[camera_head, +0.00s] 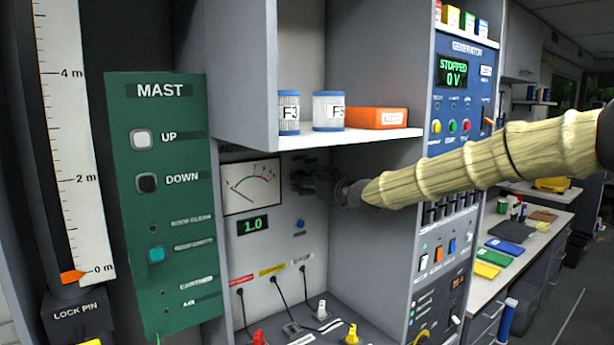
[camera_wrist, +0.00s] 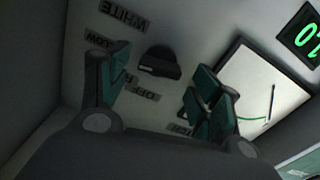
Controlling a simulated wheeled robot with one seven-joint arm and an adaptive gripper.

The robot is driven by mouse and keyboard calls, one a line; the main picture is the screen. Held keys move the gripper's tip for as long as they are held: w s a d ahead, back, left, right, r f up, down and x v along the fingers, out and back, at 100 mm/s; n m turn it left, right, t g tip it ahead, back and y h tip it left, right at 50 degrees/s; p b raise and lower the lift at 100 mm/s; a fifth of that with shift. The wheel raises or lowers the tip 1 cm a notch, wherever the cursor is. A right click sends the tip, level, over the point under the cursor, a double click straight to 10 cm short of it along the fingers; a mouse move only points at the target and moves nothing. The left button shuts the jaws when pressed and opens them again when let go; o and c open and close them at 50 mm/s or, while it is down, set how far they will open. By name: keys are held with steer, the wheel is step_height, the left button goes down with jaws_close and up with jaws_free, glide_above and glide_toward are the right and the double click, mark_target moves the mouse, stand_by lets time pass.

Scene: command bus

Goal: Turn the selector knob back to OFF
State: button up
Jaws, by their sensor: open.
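The selector knob (camera_wrist: 160,58) is a dark round knob on the grey panel in the wrist view, which is turned nearly upside down. Labels around it include WHITE (camera_wrist: 125,17), LOW (camera_wrist: 98,39) and OFF (camera_wrist: 143,93). Which label the knob points at I cannot tell. My gripper (camera_wrist: 158,74) is open, its green-padded fingers apart on either side of the knob's place in the picture; I see no clear contact. In the head view my gripper (camera_head: 310,180) is dark and small in the bay under the shelf, and the knob is not distinguishable behind it.
A needle meter (camera_head: 251,186) and a green 1.0 display (camera_head: 253,225) are left of my gripper. A shelf (camera_head: 350,137) with tins and an orange box is above. Cables and plugs (camera_head: 322,311) are below. The generator panel (camera_head: 462,110) is at right.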

steer(key=shift+w+a+f, duration=0.2)
steer(key=shift+w, duration=0.3)
steer(key=shift+w+f, duration=0.1)
steer(key=c, duration=1)
steer(key=shift+a, duration=0.1)
